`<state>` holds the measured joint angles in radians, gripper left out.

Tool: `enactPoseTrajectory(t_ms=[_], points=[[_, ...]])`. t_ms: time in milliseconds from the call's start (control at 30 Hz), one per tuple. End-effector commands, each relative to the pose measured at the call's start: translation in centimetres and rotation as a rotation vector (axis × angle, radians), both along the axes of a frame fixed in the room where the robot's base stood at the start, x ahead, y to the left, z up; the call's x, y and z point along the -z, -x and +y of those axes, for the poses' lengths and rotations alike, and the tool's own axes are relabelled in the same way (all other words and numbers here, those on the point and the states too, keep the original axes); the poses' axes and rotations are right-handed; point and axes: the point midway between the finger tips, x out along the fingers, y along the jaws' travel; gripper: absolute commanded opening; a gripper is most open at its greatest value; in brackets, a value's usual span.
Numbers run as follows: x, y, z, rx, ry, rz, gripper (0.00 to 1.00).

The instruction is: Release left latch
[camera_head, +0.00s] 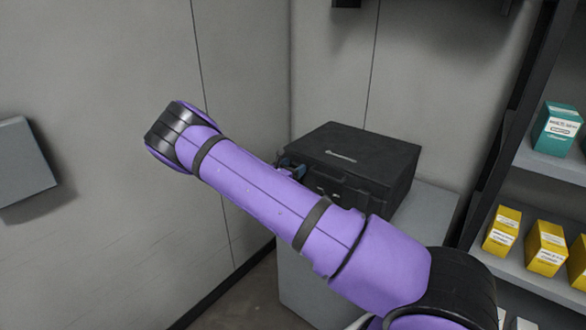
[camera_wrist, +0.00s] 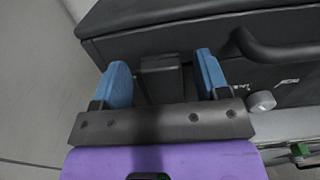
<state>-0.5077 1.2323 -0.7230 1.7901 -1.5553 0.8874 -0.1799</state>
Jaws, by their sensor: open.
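A black hard case (camera_head: 355,155) sits closed on a grey cabinet in the head view. Its front also fills the upper part of the wrist view (camera_wrist: 200,35). The left latch (camera_wrist: 161,80) is a dark block on the case front, below the lid edge, to the left of the curved carry handle (camera_wrist: 275,50). My gripper (camera_wrist: 158,82) is open, with one blue finger on each side of the latch. I cannot tell whether either finger touches it. In the head view my purple arm hides most of the gripper and part of the case front.
The grey cabinet top (camera_head: 425,215) has free room right of the case. Grey walls stand behind and left. A shelf (camera_head: 550,165) with yellow boxes (camera_head: 546,248) and a teal box (camera_head: 557,129) is at the right. A round silvery knob (camera_wrist: 262,101) shows below the handle.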

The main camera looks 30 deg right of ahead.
Motion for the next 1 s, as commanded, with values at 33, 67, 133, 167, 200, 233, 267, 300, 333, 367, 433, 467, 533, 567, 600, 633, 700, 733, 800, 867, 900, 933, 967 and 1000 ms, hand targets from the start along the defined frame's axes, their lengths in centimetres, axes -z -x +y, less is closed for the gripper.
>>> enactPoseTrajectory(t_ms=[33,67,133,167,200,233,267,300,333,367,433,467,533,567,600,633,700,733,800,867,900,933,967,1000], points=[[0.0,0.0,0.0,0.0,0.0,0.0,0.61],[0.0,0.0,0.0,0.0,0.0,0.0,0.54],[0.0,0.0,0.0,0.0,0.0,0.0,0.38],[0.0,0.0,0.0,0.0,0.0,0.0,0.31],[0.0,0.0,0.0,0.0,0.0,0.0,0.22],[0.0,0.0,0.0,0.0,0.0,0.0,0.15],[0.0,0.0,0.0,0.0,0.0,0.0,0.08],[0.0,0.0,0.0,0.0,0.0,0.0,0.0],[0.0,0.0,0.0,0.0,0.0,0.0,0.0],[0.0,0.0,0.0,0.0,0.001,0.0,0.0],[0.0,0.0,0.1,-0.001,0.004,-0.001,0.0],[0.0,0.0,0.1,-0.001,0.007,-0.001,0.0],[0.1,0.1,0.2,-0.001,0.018,-0.006,0.0],[0.1,0.1,0.3,-0.001,0.025,-0.007,0.0],[0.2,0.1,0.4,-0.002,0.038,-0.011,0.0],[0.2,0.1,0.5,-0.002,0.049,-0.014,0.0],[0.3,0.2,0.7,-0.002,0.08,-0.025,0.0],[0.4,0.3,0.8,-0.002,0.097,-0.031,0.0],[0.5,0.4,1.2,-0.002,0.14,-0.047,0.0],[0.7,0.5,1.5,-0.003,0.184,-0.062,0.0],[0.8,0.6,1.7,-0.004,0.216,-0.072,0.0],[1.0,0.7,1.9,-0.003,0.242,-0.082,0.0],[1.1,0.8,2.1,-0.003,0.267,-0.091,0.0],[1.2,1.0,2.3,-0.004,0.302,-0.103,0.0]])
